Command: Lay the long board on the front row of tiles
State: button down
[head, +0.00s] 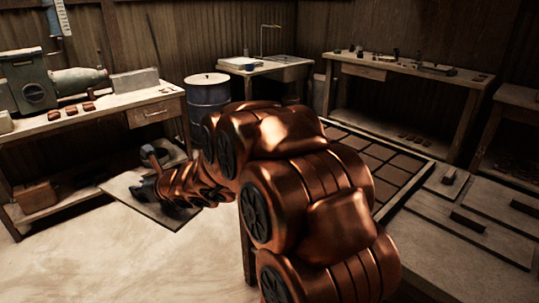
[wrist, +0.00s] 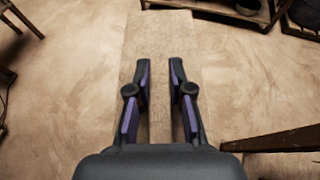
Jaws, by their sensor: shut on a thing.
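My gripper (wrist: 160,80) is shut, its two dark fingers on either side of a narrow part on top of a long pale board (wrist: 158,35). The grasped part is mostly hidden between the fingers. The board runs away from the gripper, flat and apparently above the floor. In the head view the board (head: 122,186) is at the left, with my gripper (head: 158,160) over it.
Pale boards with dark blocks on top (head: 490,200) lie at the right. A workbench (head: 75,118) with a green machine (head: 35,85) stands left. A blue drum (head: 208,95) and more benches (head: 400,72) line the back. Bare floor (head: 110,260) is open at front left.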

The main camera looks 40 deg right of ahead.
jog(key=s+d+r+m+h+p, duration=0.1)
jog(key=s+d+p, duration=0.15)
jog(key=d, duration=0.85)
jog(key=s+d+r+m+h+p, duration=0.1)
jog(key=s+d, duration=0.3)
jog(key=d, duration=0.7)
jog(key=s+d+m+h+p, duration=0.2)
jog(key=s+d, duration=1.2)
jog(key=d, duration=0.2)
jog(key=shift+t, duration=0.4)
jog(key=w+d, duration=0.1)
jog(key=w, duration=0.3)
jog(key=w+d, duration=0.2)
jog(key=w, duration=0.3)
jog(key=w+d, duration=0.2)
jog(key=w, duration=0.3)
jog(key=shift+f+p, duration=0.3)
jog(key=shift+p, duration=0.05)
jog(key=shift+w+f, duration=0.15)
jog(key=shift+f, duration=0.75)
jog(key=shift+w+f, duration=0.1)
jog(key=shift+f, duration=0.75)
jog(key=shift+f+b, duration=0.2)
jog(key=shift+b, duration=0.15)
jog(key=c, duration=1.1)
grip_release()
jog(key=shift+o, duration=0.2)
jog(key=shift+r, duration=0.1)
